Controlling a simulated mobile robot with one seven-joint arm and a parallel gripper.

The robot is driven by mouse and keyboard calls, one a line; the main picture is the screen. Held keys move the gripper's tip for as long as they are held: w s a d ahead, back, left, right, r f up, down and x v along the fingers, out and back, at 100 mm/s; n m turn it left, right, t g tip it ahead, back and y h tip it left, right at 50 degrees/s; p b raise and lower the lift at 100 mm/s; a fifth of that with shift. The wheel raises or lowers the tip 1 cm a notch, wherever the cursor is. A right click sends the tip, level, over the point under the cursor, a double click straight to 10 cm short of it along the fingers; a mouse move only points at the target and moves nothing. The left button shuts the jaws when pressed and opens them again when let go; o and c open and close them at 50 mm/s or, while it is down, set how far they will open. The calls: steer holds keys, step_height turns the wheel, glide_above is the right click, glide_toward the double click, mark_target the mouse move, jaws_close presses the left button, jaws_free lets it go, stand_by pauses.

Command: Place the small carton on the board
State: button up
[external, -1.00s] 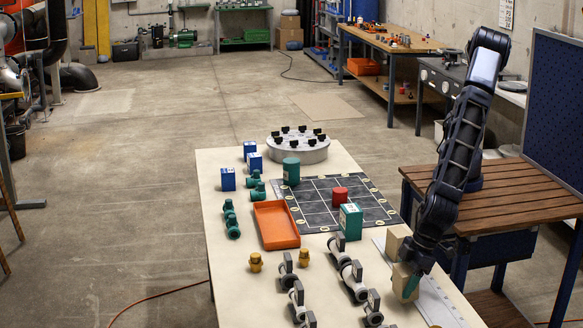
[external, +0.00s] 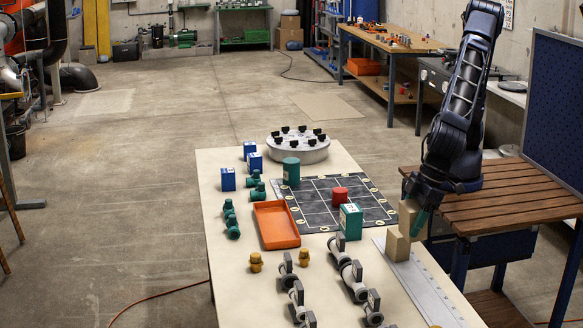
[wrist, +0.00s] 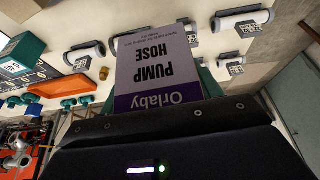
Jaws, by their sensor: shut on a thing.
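My gripper (external: 421,222), with teal fingers, is shut on a tan carton (external: 408,212) above the right edge of the table. In the wrist view the held carton (wrist: 155,70) shows a pale label reading "Orlaby PUMP HOSE" with a purple band. A second tan carton (external: 397,245) stands just below it on the table. The dark gridded board (external: 318,208) lies to the left of my gripper. A red cylinder (external: 340,193), a green cylinder (external: 291,172) and a green-and-white box (external: 351,221) stand on or at the edge of the board.
An orange tray (external: 276,226) lies left of the board. Grey-and-white valve pieces (external: 354,280) stand at the front, beside a pale ruler-like strip (external: 425,290). A round grey fixture (external: 298,148) with black knobs is behind the board. A wooden slatted bench (external: 500,195) is at right.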

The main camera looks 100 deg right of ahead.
steer(key=w+d+f+m+g+h, duration=0.15)
steer(key=w+d+m, duration=0.25)
steer(key=d, duration=0.9)
steer(key=w+d+f+m+h, duration=0.1)
steer(key=w+d+f+m, duration=0.3)
steer(key=d, duration=1)
steer(key=w+d+f+m+g+h, duration=0.15)
steer(key=w+d+m, duration=0.3)
steer(key=d, duration=0.85)
step_height(320, 180, up, 7)
steer(key=m+g, duration=0.5)
steer(key=m, duration=1)
glide_above(333, 185)
steer(key=w+a, duration=0.2)
step_height(333, 185, down, 20)
steer(key=shift+s+d+r, duration=0.1)
steer(key=shift+s+r, duration=0.05)
steer(key=shift+r, duration=0.1)
steer(key=o, duration=0.6)
steer(key=shift+f, duration=0.1)
steer(key=o, duration=0.4)
